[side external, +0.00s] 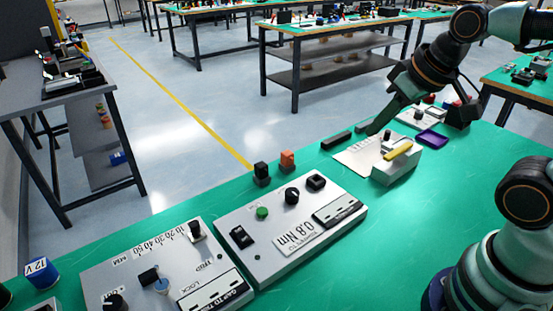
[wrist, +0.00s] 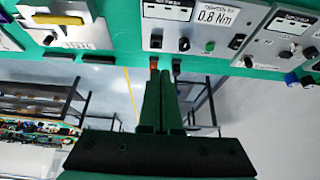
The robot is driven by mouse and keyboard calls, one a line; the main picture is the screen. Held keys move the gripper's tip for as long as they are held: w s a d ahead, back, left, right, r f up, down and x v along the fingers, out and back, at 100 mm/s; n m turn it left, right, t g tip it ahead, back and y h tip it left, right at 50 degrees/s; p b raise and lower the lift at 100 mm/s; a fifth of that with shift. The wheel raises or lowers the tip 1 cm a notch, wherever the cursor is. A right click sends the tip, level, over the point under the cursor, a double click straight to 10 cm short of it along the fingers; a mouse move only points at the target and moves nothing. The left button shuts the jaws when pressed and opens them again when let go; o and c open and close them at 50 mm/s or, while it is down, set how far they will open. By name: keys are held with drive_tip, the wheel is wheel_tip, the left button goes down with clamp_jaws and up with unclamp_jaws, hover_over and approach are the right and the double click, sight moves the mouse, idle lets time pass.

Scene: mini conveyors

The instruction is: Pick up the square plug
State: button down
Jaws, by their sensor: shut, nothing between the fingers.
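Two small upright plug-like blocks stand at the table's far edge, behind the torque panel. One is black (side external: 261,172) and one is orange (side external: 287,160); I cannot tell for sure which is the square plug. In the wrist view the orange block (wrist: 153,64) and the black block (wrist: 176,66) show just beyond my fingertips. My gripper (side external: 373,130) is shut and empty, its fingers angled down and left, right of both blocks in the side view. In the wrist view my gripper (wrist: 163,80) has its fingers together.
A grey torque panel (side external: 255,262) with knobs stands nearest the blocks, and a gap-setting panel (side external: 130,262) is left of it. A white device with a yellow handle (side external: 398,152), two dark bars (side external: 336,141) and a purple tray (side external: 432,138) lie to the right. Bare green table (side external: 205,205) shows between.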

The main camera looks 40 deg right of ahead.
drive_tip(key=shift+c, duration=2.2)
unclamp_jaws()
drive_tip(key=n+g, duration=0.6)
drive_tip(key=n, duration=1.2)
hover_over(287, 153)
drive_tip(key=f, duration=1.7)
drive_tip(key=shift+d, duration=0.35)
drive_tip(key=shift+a+f, duration=0.15)
drive_tip(key=shift+f, duration=1.15)
drive_tip(key=shift+a+f, duration=0.1)
drive_tip(key=shift+f, duration=1.2)
